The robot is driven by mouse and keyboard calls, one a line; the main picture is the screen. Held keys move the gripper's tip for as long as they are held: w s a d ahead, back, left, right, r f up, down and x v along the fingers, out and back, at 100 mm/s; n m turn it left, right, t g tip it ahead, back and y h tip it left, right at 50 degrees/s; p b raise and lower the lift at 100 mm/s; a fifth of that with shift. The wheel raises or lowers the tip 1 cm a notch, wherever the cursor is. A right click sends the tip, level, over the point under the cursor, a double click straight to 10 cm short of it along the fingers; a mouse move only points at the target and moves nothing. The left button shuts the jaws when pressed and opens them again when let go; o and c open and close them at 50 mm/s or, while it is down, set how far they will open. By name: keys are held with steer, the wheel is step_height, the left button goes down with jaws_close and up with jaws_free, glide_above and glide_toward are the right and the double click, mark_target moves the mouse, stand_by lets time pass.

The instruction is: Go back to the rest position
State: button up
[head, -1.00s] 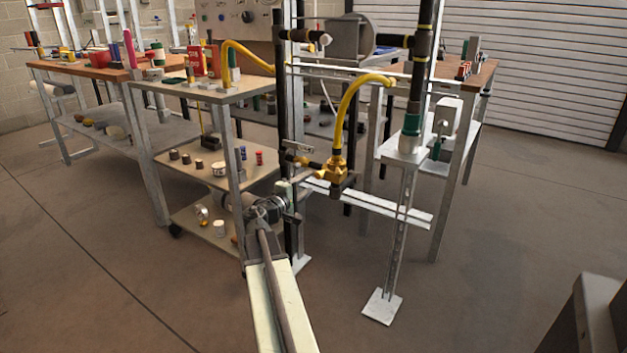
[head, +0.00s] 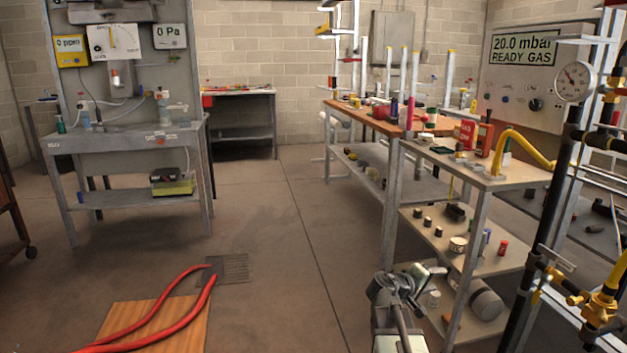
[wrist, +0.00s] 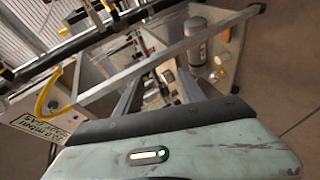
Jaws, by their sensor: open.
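My gripper (head: 428,279) is at the lower right of the head view, in front of the near corner of a shelved cart (head: 521,177). It is small and partly blurred there. In the wrist view my gripper (wrist: 152,82) shows its two dark fingers spread apart, with nothing seen held between them. The black pipe stand (head: 546,225) with a brass valve (head: 599,306) and yellow hose is to the right of my gripper in the head view, apart from it.
The cart's shelves hold small cans and a grey cylinder (head: 485,301), close to my gripper. A grey workbench (head: 125,140) stands at left.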

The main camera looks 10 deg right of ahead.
steer(key=s+a+f+m+g+y+p, duration=0.1)
steer(key=s+a+f+g+y, duration=0.2)
steer(key=a, duration=0.9)
steer(key=s+a+f+y+p, duration=0.1)
steer(key=s+a+f+y, duration=0.4)
steer(key=a, duration=0.6)
steer(key=s+a+f+m+g+y+p, duration=0.1)
steer(key=s+a+f+g+y, duration=0.3)
steer(key=a, duration=0.8)
step_height(320, 180, up, 39)
steer(key=w+t+y+p, duration=0.1)
steer(key=t+p, duration=0.1)
steer(key=p, duration=3.6)
steer(key=shift+a, duration=0.15)
steer(key=shift+w+f, duration=0.1)
